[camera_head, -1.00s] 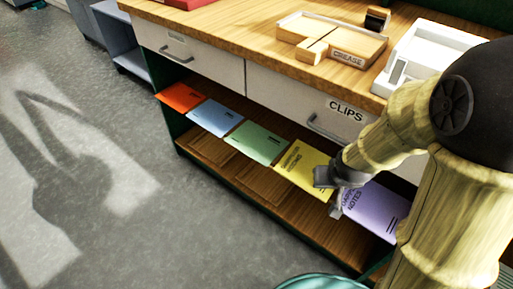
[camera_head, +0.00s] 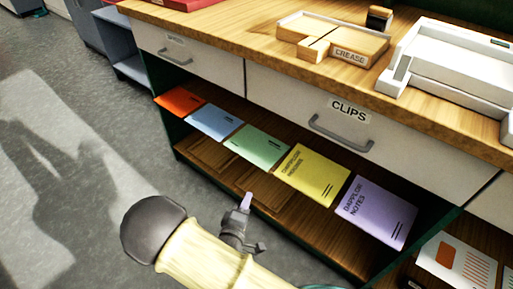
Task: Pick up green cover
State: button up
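The green cover (camera_head: 258,146) lies flat on the open shelf under the drawers, in the middle of a row of coloured covers. A blue cover (camera_head: 215,121) is to its left and a yellow cover (camera_head: 311,176) to its right. My gripper (camera_head: 247,211) is low in front of the shelf, below the green cover in the picture and apart from it. Its fingers are small and seen at an angle, so their opening is unclear. No cover is seen in it.
An orange cover (camera_head: 180,100) and a purple cover (camera_head: 376,211) lie at the row's ends. Drawers with handles (camera_head: 340,134) and the wooden worktop (camera_head: 235,37) overhang the shelf. A wooden tray (camera_head: 333,40) and a white device (camera_head: 455,62) stand on top. Grey floor is free at left.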

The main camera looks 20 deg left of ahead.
jog(key=s+n+t, duration=0.1)
jog(key=s+a+n+y, duration=0.1)
jog(key=shift+s+a+r+t, duration=0.1)
jog(key=shift+s+a+t, duration=0.05)
jog(key=shift+s+t, duration=0.25)
jog(key=shift+w, duration=0.1)
jog(key=b, duration=0.5)
send_near(257, 158)
jog(key=w+b, duration=0.1)
jog(key=w, duration=0.1)
jog(key=w+b, duration=0.2)
jog(key=w, duration=0.1)
jog(key=shift+w+a+f, duration=0.1)
jog(key=shift+a+f, duration=0.15)
jog(key=shift+w+r, duration=0.2)
grip_shut()
